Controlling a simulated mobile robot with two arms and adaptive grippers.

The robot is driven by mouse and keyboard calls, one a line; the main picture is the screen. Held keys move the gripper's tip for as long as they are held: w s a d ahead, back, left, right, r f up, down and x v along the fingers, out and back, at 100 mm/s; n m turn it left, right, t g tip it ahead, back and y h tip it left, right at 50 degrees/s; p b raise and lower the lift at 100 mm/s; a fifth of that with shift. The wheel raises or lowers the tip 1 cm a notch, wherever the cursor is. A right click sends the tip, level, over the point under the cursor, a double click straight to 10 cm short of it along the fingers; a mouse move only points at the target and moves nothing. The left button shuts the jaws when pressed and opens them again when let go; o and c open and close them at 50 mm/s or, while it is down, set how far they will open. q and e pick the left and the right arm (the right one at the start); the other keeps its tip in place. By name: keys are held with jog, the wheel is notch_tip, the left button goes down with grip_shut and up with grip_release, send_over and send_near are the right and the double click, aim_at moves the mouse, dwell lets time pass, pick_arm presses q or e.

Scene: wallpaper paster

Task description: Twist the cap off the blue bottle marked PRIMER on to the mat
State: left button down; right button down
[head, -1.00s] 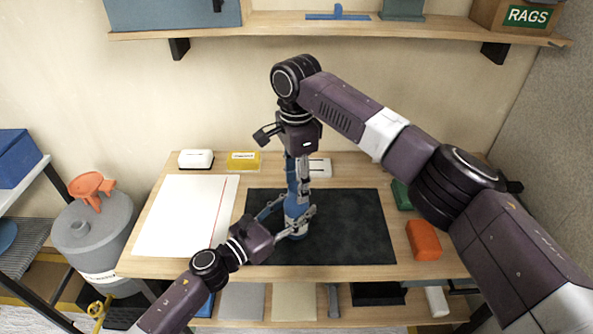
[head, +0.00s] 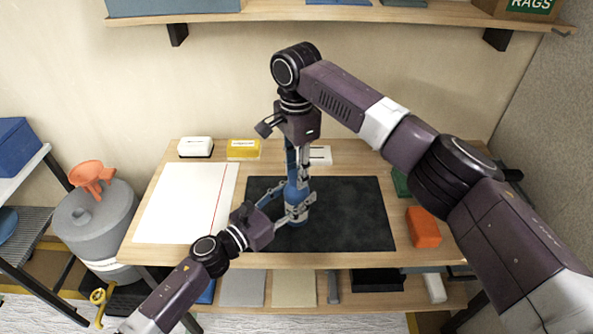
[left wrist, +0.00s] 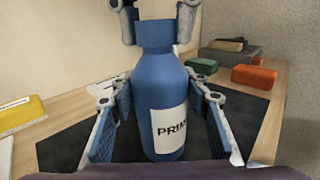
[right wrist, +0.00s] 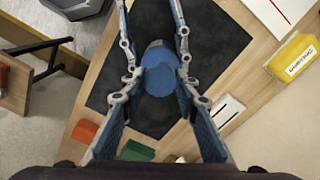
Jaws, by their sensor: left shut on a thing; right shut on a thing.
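The blue bottle marked PRIMER (head: 296,196) stands upright on the dark mat (head: 350,220); its white label faces the left wrist view (left wrist: 170,130). My left gripper (head: 286,204) is shut around the bottle's body, low down, from the left and front. The blue cap (left wrist: 155,35) is at the bottle's top. My right gripper (head: 298,162) points straight down from above and is shut on the cap. In the right wrist view the cap's round top (right wrist: 161,80) lies between its fingers. The head view mostly hides the cap behind the fingers.
A white sheet (head: 180,205) lies left of the mat. A white box (head: 196,147), a yellow box (head: 243,149) and a white block (head: 320,155) stand at the back. An orange block (head: 423,228) and a green block (head: 401,184) are at the right. The mat's right side is clear.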

jog(key=n, duration=0.8)
jog(key=shift+n, duration=0.4)
jog(key=n, duration=0.3)
jog(key=shift+n, duration=0.3)
jog(key=n, duration=1.4)
jog(key=shift+w+r, duration=0.1)
jog(key=n, duration=0.7)
jog(key=shift+n, duration=0.4)
jog(key=shift+d, duration=0.1)
